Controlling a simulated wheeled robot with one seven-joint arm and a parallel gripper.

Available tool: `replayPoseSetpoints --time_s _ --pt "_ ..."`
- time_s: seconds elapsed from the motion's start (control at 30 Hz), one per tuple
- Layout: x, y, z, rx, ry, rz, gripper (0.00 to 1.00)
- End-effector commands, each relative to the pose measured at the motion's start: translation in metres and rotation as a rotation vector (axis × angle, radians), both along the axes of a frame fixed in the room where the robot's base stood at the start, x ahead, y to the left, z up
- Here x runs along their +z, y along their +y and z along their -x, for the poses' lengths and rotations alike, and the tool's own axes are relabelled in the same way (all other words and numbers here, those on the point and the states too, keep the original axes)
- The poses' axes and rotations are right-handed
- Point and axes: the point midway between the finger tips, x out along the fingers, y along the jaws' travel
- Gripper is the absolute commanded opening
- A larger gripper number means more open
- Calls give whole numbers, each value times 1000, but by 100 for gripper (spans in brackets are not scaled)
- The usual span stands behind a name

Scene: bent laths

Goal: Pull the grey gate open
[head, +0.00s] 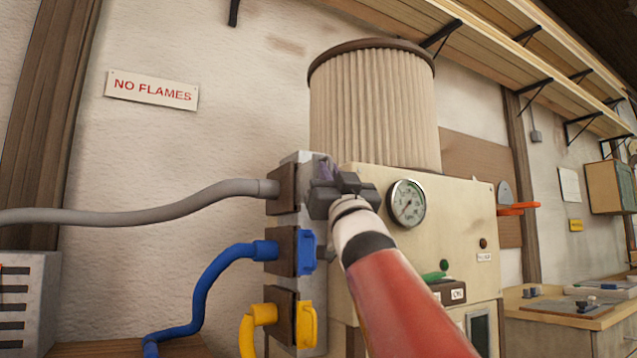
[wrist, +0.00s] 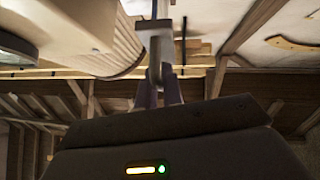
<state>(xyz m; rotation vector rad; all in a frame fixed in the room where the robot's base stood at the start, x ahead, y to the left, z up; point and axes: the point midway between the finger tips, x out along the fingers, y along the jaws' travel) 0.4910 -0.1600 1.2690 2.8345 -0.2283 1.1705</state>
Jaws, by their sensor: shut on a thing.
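The grey gate is at the top of a column of gates, where a grey hose (head: 150,212) joins a dark block (head: 281,189). My gripper (head: 326,170) is at this top gate and hides most of it in the head view. In the wrist view, my gripper (wrist: 160,92) has its fingers closed on the grey gate's handle (wrist: 156,48). I cannot tell from these views how far the gate is slid.
Below are a blue gate (head: 306,252) with a blue hose (head: 205,290) and a yellow gate (head: 306,324) with a yellow hose (head: 248,330). A cream machine (head: 460,215) with a gauge (head: 407,203) and pleated filter (head: 372,110) stands close by on the right.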

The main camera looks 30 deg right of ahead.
Motion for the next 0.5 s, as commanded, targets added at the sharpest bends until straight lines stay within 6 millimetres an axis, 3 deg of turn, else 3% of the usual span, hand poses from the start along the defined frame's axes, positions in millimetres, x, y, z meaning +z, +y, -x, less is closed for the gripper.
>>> replayPoseSetpoints --time_s 0.1,0.37,0.4,0.5 --pt "1 0 10 1 -4 1 0" --pt "2 0 10 1 -5 2 0" --pt "2 0 10 1 -5 2 13" --pt "2 0 10 1 -4 1 26"
